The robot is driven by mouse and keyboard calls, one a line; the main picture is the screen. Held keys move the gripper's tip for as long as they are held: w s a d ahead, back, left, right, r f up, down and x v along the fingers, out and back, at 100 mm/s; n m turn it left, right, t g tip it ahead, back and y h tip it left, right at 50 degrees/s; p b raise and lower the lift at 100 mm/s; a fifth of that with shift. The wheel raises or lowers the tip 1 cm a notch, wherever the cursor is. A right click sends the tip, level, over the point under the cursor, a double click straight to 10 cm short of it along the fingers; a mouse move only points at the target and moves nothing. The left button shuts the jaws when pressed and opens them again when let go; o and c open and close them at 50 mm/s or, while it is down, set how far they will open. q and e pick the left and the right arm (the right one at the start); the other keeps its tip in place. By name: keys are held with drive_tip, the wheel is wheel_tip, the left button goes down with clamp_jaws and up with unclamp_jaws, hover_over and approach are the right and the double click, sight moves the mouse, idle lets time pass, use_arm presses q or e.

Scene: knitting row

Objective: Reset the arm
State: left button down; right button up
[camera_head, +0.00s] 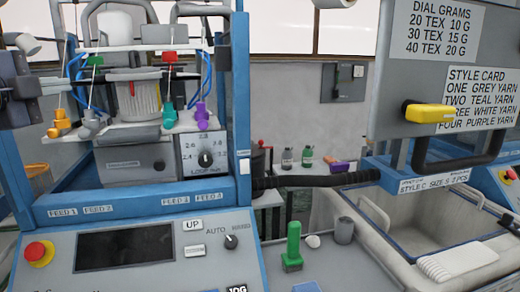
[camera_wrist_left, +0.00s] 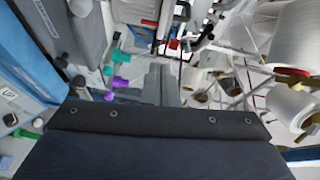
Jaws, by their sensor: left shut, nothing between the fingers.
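In the left wrist view my left gripper (camera_wrist_left: 161,84) shows as two grey fingers pressed together, with nothing between them. It points past the knitting machine's coloured feeder knobs, a purple one (camera_wrist_left: 120,82) and a teal one (camera_wrist_left: 121,57), without visible contact. In the head view, dark and grey parts at the left edge look like part of my left arm, but the fingertips are hard to make out there. My right gripper is in neither view.
The blue-framed knitting machine (camera_head: 245,110) and its control panel fill the left. A red stop button (camera_head: 40,252) sits on the panel. A green-handled piece (camera_head: 292,246) stands at centre, and a grey bin (camera_head: 382,218) is at right. White yarn cones (camera_wrist_left: 292,105) stand near the left wrist.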

use_arm(q)
drive_tip(key=s+d+f+n+g+p, duration=0.2)
drive_tip(key=s+d+f+n+g, duration=0.2)
drive_tip(key=s+f+n, duration=0.3)
drive_tip(key=s+d+f+n+g+p, duration=0.2)
drive_tip(key=s+d+f+n, duration=0.4)
drive_tip(key=f, duration=1.2)
drive_tip(key=s+d+f+n+g+p, duration=0.2)
drive_tip(key=s+d+f+n+g, duration=0.3)
drive_tip(key=s+f, duration=0.7)
drive_tip(key=f+n, duration=0.1)
drive_tip(key=n, duration=0.1)
drive_tip(key=shift+f+n+g+h+p, duration=0.2)
drive_tip(key=shift+n+g+h+p, duration=0.1)
drive_tip(key=shift+h+p, duration=0.1)
idle(1.5)
